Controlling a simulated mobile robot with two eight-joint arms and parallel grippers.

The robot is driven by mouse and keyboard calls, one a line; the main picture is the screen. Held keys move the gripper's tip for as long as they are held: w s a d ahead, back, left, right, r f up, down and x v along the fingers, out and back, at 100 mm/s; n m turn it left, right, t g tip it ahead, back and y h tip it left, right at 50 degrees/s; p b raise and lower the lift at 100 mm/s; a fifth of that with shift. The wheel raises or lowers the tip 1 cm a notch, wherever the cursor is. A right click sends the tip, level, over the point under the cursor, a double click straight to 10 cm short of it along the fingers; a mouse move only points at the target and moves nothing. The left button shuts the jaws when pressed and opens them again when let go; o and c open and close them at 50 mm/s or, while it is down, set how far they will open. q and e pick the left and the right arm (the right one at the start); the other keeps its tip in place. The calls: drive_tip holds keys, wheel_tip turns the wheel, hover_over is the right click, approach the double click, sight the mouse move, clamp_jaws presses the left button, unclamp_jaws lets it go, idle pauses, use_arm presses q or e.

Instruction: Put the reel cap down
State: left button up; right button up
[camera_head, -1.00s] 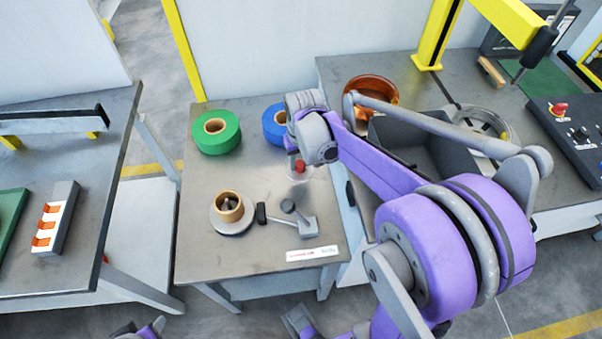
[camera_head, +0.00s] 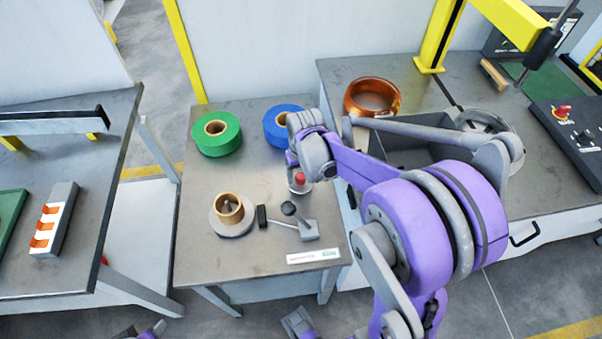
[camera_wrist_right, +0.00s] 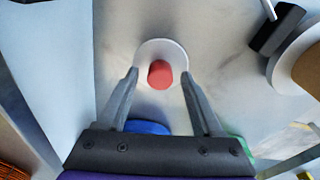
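The reel cap is a pale round disc with a red knob (camera_head: 300,179), near the right edge of the middle table. In the right wrist view its red knob (camera_wrist_right: 160,74) stands over the pale disc (camera_wrist_right: 162,48). My right gripper (camera_head: 300,174) is directly above the cap in the head view. In the right wrist view its two fingers (camera_wrist_right: 161,75) stand apart on either side of the knob, with gaps between. The gripper partly hides the cap in the head view.
The middle table (camera_head: 200,262) also holds a green reel (camera_head: 216,146), a blue reel (camera_head: 275,127), a grey disc with a brass-coloured core (camera_head: 229,210) and a small lever fixture (camera_head: 300,225). A copper coil (camera_head: 372,84) and grey bin (camera_head: 405,155) are on the right table.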

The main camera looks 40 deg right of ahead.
sight(303, 186)
drive_tip(key=shift+r, duration=0.25)
wheel_tip(303, 186, up, 12)
drive_tip(key=s+p, duration=0.1)
drive_tip(key=p, duration=0.1)
drive_tip(key=shift+s+a, duration=0.2)
drive_tip(key=shift+a, duration=0.05)
